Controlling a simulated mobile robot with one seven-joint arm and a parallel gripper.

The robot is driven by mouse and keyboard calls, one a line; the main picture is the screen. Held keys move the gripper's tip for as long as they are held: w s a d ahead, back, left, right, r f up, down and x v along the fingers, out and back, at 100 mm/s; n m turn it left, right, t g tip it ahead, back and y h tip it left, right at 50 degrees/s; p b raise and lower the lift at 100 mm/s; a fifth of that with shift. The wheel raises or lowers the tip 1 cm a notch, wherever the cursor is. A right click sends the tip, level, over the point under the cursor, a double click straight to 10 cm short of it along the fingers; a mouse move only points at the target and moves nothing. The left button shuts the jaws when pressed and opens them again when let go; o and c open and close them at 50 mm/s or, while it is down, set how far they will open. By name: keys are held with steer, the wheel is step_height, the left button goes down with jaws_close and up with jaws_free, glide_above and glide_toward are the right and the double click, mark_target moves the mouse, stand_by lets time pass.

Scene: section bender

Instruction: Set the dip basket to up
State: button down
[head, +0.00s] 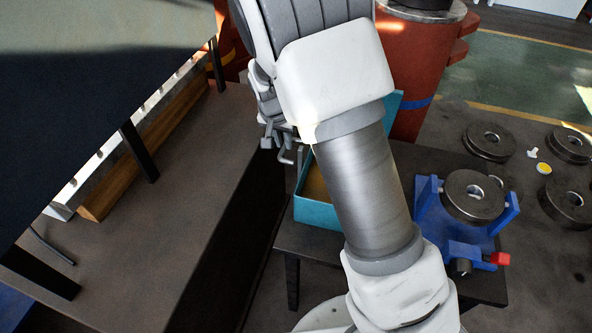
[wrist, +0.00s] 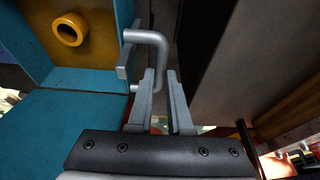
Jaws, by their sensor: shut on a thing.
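A teal box (head: 318,214) with a tan inside stands partly behind my arm in the head view. In the wrist view its teal wall (wrist: 70,130) and a yellow ring (wrist: 69,29) show at the left. A grey bent handle (wrist: 150,38) sticks out at the box's side; part of it also shows in the head view (head: 286,158). My gripper (wrist: 162,78) is shut on the handle, its fingers on either side of the downward rod. In the head view my gripper (head: 268,142) is mostly hidden by my arm. I cannot make out a separate basket.
A dark bench (head: 190,190) with a wooden beam (head: 150,145) lies at the left. A blue fixture (head: 455,228) holding a steel roller (head: 472,194) is at the right, with several loose rollers beyond. A red cylinder (head: 410,65) stands behind the box.

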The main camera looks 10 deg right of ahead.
steer(key=shift+a+r, duration=0.1)
steer(key=shift+r, duration=0.35)
steer(key=shift+r+p, duration=1)
steer(key=shift+r, duration=0.3)
steer(key=shift+r+p, duration=1)
steer(key=shift+r, duration=0.4)
steer(key=c, duration=0.6)
jaws_free()
steer(key=shift+o, duration=0.2)
